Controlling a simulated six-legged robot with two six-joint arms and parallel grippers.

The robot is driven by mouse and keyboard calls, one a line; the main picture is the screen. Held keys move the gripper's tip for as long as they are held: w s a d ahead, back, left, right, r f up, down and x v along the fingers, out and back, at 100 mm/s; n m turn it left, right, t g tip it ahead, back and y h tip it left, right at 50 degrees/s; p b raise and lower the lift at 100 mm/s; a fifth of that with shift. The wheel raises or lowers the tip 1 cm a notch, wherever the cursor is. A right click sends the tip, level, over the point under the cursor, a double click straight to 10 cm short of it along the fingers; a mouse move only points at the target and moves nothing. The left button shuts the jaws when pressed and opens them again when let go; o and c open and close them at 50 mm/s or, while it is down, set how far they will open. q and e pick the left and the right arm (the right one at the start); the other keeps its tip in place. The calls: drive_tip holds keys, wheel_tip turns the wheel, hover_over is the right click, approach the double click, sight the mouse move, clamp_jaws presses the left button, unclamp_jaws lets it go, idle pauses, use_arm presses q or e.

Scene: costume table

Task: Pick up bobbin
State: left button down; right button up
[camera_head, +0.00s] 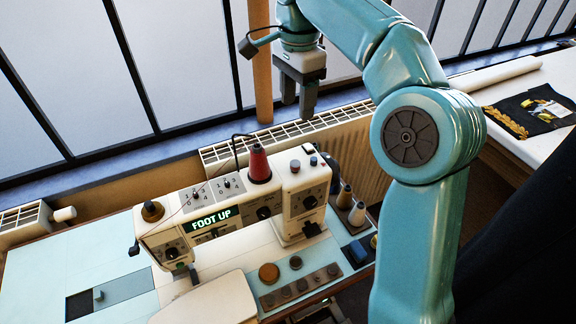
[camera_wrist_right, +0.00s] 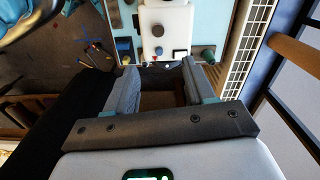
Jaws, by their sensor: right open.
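A white sewing machine (camera_head: 235,205) stands on the pale blue table (camera_head: 100,255), with a red thread cone (camera_head: 259,165) on top. Several small round pieces sit in a brown strip (camera_head: 300,288) in front of it. A brown disc (camera_head: 268,273) and a dark disc (camera_head: 296,262) lie just behind that strip. I cannot tell for sure which piece is the bobbin. My right gripper (camera_head: 298,105) is open and empty, high above and behind the machine. Its two fingers (camera_wrist_right: 158,66) also show apart in the right wrist view. My left gripper is not in view.
Thread cones (camera_head: 357,214) stand at the machine's right end. A radiator (camera_head: 340,140) and barred windows are behind. A white side table (camera_head: 545,115) with dark cloth (camera_head: 530,112) is at the right. The table's left part is mostly clear.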

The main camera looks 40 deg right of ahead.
wheel_tip(320, 180, down, 6)
drive_tip(key=s+b, duration=0.2)
hover_over(297, 164)
wheel_tip(297, 164, down, 4)
drive_tip(key=shift+s+r, duration=0.1)
drive_tip(key=shift+s+a+f, duration=0.1)
drive_tip(key=shift+s+f, duration=0.25)
drive_tip(key=shift+f, duration=0.05)
drive_tip(key=f, duration=0.2)
drive_tip(key=w+f, duration=0.1)
drive_tip(key=f, duration=0.1)
drive_tip(key=shift+w+d+f, duration=0.15)
drive_tip(key=shift+d, duration=0.05)
drive_tip(key=shift+f, duration=0.25)
drive_tip(key=shift+s+a+r, duration=0.1)
drive_tip(key=shift+s, duration=0.2)
drive_tip(key=shift+w, duration=0.25)
drive_tip(key=c, duration=0.7)
clamp_jaws()
drive_tip(key=shift+s, duration=0.15)
